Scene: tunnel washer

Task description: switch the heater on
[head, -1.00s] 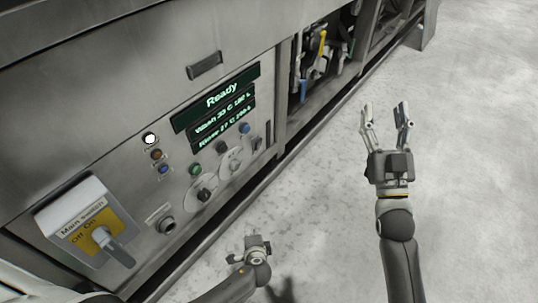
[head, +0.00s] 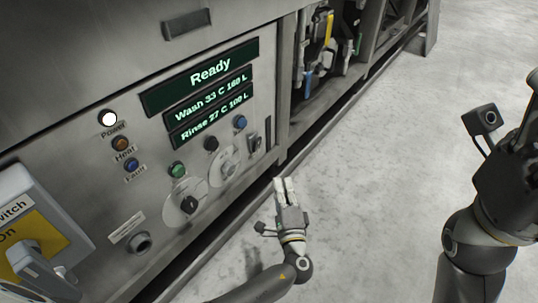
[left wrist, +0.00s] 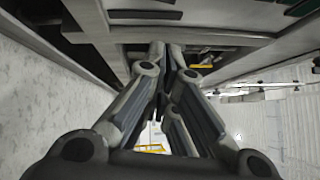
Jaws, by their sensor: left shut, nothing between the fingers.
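The control panel (head: 75,100) of the washer is at the left in the head view. Its Heat lamp (head: 120,143) is amber and looks unlit, below the lit white Power lamp (head: 108,119). A small lever switch (head: 255,144) sits at the panel's right end; I cannot read its label, so I cannot tell whether it is the heater switch. My left gripper (head: 284,182) is shut and empty, below and right of that switch and apart from it. Its shut fingers (left wrist: 165,85) fill the middle of the left wrist view. My right gripper (head: 527,140) is partly cut off at the right edge.
The display (head: 210,72) reads Ready, Wash 33 C and Rinse 27 C. Two round knobs (head: 189,204) and several buttons (head: 177,170) sit below it. The main switch (head: 40,270) is at lower left. An open bay with pipes (head: 318,50) lies beyond. The floor is clear.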

